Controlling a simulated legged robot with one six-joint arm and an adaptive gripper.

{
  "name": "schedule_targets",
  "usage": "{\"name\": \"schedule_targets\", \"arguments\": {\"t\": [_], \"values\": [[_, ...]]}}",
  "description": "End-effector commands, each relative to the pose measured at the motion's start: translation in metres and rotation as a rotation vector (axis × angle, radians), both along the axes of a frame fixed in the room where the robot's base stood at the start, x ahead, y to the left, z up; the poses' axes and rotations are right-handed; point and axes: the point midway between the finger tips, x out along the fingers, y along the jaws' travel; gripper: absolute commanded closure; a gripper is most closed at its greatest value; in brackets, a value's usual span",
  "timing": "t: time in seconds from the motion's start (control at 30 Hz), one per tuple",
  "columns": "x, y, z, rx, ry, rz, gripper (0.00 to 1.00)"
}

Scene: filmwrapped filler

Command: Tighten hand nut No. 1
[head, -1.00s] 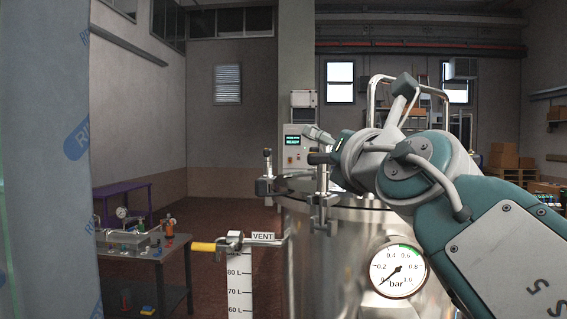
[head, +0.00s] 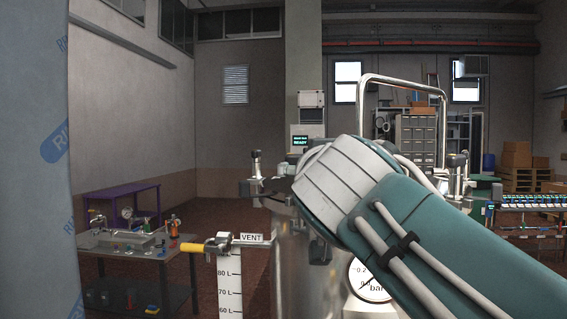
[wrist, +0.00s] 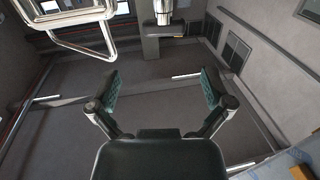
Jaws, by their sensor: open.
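The steel tank (head: 290,262) stands ahead in the head view, its lid largely hidden behind my arm. A hand-nut clamp (head: 256,166) stands upright at the lid's left edge, and another (head: 457,172) shows at the right. A lower part of a front clamp (head: 318,250) shows beside my arm; its top is hidden. No number is readable on any nut. My gripper (wrist: 161,84) is open and empty in the wrist view, its fingers apart and touching nothing. In the head view my arm hides it.
A tall metal handle (head: 405,80) rises over the lid. A yellow-gripped vent valve (head: 205,246) juts left beside the litre scale (head: 230,285). The pressure gauge (head: 368,284) is partly covered by my arm. A film-wrapped surface (head: 35,160) stands at far left. A workbench (head: 130,255) stands at left.

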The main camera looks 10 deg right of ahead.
Motion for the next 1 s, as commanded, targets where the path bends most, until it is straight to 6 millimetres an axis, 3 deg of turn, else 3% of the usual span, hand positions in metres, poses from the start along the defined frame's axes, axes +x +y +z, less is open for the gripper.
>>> {"name": "schedule_targets", "arguments": {"t": [0.17,0.6,0.8,1.0], "values": [[0.018,-0.002,-0.001,0.006,0.004,-0.002,0.00],[0.092,-0.016,0.000,0.004,0.001,-0.001,0.00],[0.106,-0.016,0.000,0.003,0.001,0.000,0.00],[0.107,-0.016,0.000,0.002,0.001,0.001,0.00]]}}
